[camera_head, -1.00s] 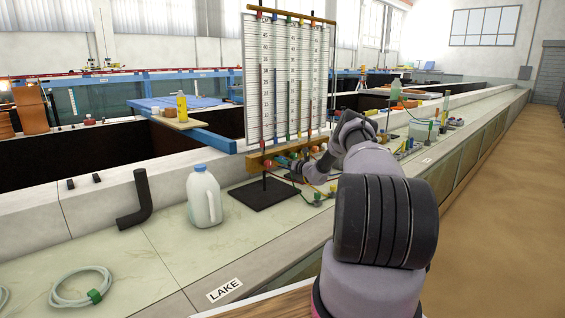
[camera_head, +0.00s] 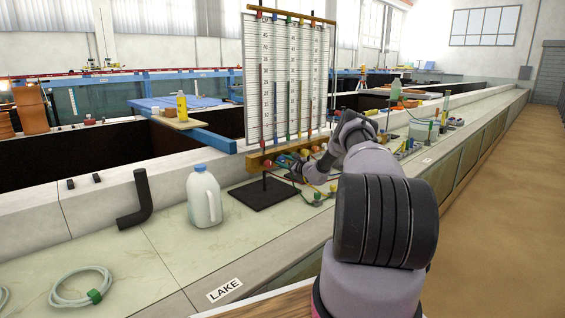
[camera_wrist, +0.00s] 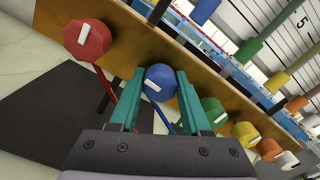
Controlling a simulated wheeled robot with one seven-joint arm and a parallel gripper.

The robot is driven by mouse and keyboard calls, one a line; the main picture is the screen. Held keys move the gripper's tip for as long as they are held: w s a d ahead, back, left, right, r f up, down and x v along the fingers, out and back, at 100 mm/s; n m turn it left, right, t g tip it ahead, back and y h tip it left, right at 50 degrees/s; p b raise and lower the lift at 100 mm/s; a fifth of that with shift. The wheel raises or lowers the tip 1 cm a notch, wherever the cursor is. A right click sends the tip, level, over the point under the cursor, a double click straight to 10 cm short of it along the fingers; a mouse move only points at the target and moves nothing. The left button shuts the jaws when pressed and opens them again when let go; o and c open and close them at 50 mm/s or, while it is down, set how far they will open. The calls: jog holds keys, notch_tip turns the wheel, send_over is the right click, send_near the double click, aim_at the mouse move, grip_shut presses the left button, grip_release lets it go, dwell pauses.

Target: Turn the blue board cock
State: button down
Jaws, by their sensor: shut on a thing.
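The blue board cock (camera_wrist: 160,84) is a round knob with a short, slanting white mark on its face. It sits on the wooden rail (camera_wrist: 130,40) of the manometer board, between the red cock (camera_wrist: 86,40) and the green cock (camera_wrist: 213,110). My gripper (camera_wrist: 160,76) has its two teal fingers on either side of the blue cock and is shut on it. In the head view my gripper (camera_head: 285,160) is at the board's lower rail, where the blue cock is too small to make out.
Thin tubes hang below the cocks. The board (camera_head: 287,80) stands on a black base plate (camera_head: 262,194). A milky jug (camera_head: 204,198) stands left of it.

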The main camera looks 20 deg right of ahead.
jog(key=shift+n, duration=0.5)
jog(key=shift+c, duration=1.9)
grip_release()
jog(key=shift+s+d, duration=0.1)
jog(key=v, duration=1)
jog(key=shift+s, duration=0.3)
jog(key=shift+d, duration=0.1)
